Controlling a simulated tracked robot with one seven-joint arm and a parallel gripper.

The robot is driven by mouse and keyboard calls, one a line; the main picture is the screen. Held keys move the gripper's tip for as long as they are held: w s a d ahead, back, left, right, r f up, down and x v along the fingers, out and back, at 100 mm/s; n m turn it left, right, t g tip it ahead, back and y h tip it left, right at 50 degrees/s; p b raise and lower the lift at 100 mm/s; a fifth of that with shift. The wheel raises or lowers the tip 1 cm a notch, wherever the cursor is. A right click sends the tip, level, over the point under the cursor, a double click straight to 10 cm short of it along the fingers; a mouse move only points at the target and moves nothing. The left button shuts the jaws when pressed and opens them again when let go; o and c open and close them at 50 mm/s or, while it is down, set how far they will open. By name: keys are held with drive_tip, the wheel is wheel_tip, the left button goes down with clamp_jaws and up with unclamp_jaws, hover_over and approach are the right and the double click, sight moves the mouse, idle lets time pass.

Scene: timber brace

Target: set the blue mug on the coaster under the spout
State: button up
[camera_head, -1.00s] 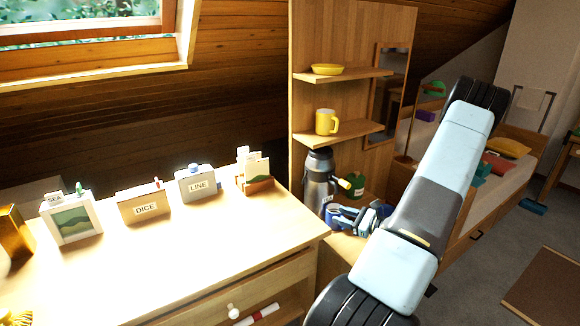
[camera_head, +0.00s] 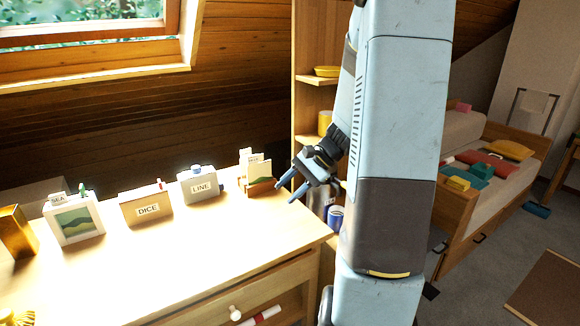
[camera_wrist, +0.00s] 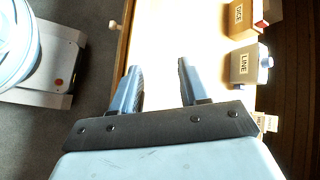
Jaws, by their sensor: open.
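The blue mug (camera_head: 335,217) stands low beside the flask (camera_head: 321,196) on the wooden shelf unit, partly hidden behind my arm. The flask is dark and grey; its spout is hidden now by my arm and gripper. I cannot see the coaster, so I cannot tell whether the mug is on it. My gripper (camera_head: 286,191) is open and empty, in front of the flask and near the right end of the desk, apart from the mug. The wrist view also shows my gripper (camera_wrist: 158,67) with its fingers spread and nothing between them.
The pale desk (camera_head: 190,265) carries a LINE box (camera_head: 199,184), a DICE box (camera_head: 146,206) and a card holder (camera_head: 258,174) along its back. Its front is clear. A yellow mug (camera_head: 324,122) and yellow bowl (camera_head: 327,71) sit on upper shelves. A bed (camera_head: 480,195) stands right.

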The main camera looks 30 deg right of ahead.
drive_tip(key=s+a+r+n+t+h, duration=0.1)
drive_tip(key=s+a+r+n+h, duration=0.3)
drive_tip(key=s+r+n, duration=0.2)
drive_tip(key=s+a+r+n+t+h, duration=0.2)
drive_tip(key=s+a+r+n+h, duration=0.2)
drive_tip(key=s+r, duration=0.6)
drive_tip(key=shift+s+a+r+n+h, duration=0.4)
drive_tip(key=shift+s+n, duration=0.05)
drive_tip(key=shift+n, duration=0.45)
